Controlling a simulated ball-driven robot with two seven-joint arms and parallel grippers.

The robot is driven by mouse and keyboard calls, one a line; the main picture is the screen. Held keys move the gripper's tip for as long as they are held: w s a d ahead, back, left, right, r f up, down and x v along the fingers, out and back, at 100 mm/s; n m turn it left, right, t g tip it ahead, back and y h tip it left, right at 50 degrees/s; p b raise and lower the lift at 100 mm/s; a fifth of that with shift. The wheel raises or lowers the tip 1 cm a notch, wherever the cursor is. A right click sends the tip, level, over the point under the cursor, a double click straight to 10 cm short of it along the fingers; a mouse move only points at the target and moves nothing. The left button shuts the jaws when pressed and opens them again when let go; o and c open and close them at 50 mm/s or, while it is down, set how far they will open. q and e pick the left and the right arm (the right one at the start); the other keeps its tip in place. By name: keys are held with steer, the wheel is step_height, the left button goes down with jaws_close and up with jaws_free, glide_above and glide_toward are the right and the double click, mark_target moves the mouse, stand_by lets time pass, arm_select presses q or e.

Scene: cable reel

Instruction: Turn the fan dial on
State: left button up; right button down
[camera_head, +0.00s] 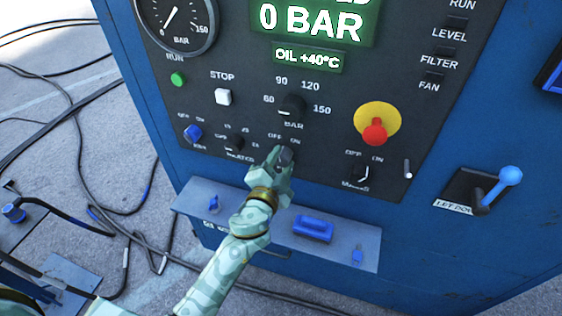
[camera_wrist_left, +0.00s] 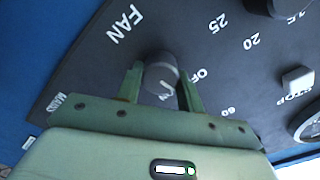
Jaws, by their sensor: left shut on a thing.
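The fan dial (camera_head: 286,155) is a small dark grey knob low on the black control panel, below the OFF and ON marks. It also shows in the left wrist view as a round grey knob (camera_wrist_left: 161,72) beside the FAN label. My left gripper (camera_head: 283,160) is at the dial, and in the left wrist view its two fingers (camera_wrist_left: 161,84) sit on opposite sides of the knob, shut on it. The gripper hides much of the dial in the head view. I cannot tell clearly where its pointer stands. My right gripper is not in view.
Close by are the mains dial (camera_head: 361,174), a red emergency button (camera_head: 375,132) on yellow, the pressure dial (camera_head: 291,106) and a blue knob (camera_head: 192,132). A ledge (camera_head: 355,240) with blue parts juts out below. A blue lever (camera_head: 509,176) is at right. Cables (camera_head: 75,100) lie on the floor.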

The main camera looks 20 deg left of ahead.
arm_select(q)
steer(key=m, duration=0.4)
steer(key=shift+f, duration=0.15)
steer(key=shift+m, duration=2.1)
steer(key=o, duration=1)
